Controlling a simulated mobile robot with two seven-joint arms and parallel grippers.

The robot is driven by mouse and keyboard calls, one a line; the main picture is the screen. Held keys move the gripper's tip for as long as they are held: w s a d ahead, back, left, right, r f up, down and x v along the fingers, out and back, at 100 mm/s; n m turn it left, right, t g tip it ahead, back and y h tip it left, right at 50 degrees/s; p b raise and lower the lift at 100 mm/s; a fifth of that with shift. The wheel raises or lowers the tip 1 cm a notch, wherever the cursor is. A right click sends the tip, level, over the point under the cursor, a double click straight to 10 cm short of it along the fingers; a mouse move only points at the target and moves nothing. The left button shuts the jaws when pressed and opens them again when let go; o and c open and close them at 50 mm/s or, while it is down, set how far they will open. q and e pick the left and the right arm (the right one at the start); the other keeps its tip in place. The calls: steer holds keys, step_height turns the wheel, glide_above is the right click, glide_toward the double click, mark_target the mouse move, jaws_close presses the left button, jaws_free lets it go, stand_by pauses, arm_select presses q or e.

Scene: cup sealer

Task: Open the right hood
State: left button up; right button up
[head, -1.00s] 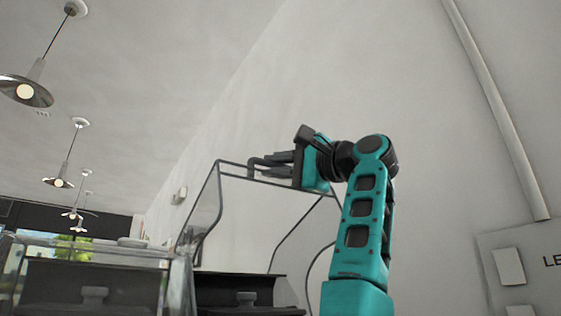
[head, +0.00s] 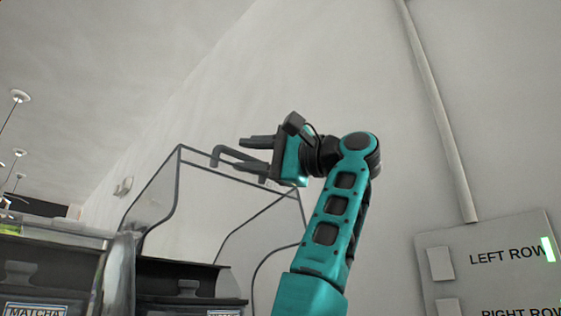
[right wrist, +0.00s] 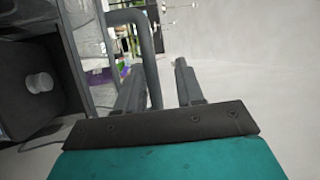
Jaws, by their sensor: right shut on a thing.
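The right hood (head: 165,185) is a clear cover with a dark frame. It stands raised above a black compartment, its top edge well above the cover to its left. Its dark bent handle (head: 228,152) sticks out at the top edge. My right gripper (head: 247,154) is at this handle, with the bar between its fingers. In the right wrist view the handle (right wrist: 146,50) passes close by the left finger, and a gap shows towards the other finger. My left gripper is not in view.
A lower clear cover (head: 60,235) stands at left over a bin labelled MATCHA. A black lid with a knob (head: 188,288) lies below the raised hood. A panel (head: 500,262) marked LEFT ROW is on the right.

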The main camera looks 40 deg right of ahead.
steer(key=d+r+b+v, duration=0.1)
steer(key=r+v, duration=0.1)
steer(key=v, duration=0.7)
steer(key=s+a+r+n+h+p, duration=0.1)
steer(key=s+a+n+h, duration=0.35)
steer(key=n, duration=1.15)
steer(key=w+f+n+h+p, duration=0.1)
steer(key=w+n, duration=0.3)
steer(key=w+a+n+h+p, duration=0.1)
steer(key=w+n, duration=0.4)
steer(key=w+a+f+n+h+p, duration=0.1)
steer(key=w+n+h, duration=0.1)
steer(key=w+n, duration=0.2)
steer(key=shift+w+f+n, duration=0.25)
steer(key=shift+f+n, duration=0.05)
steer(key=shift+n, duration=0.1)
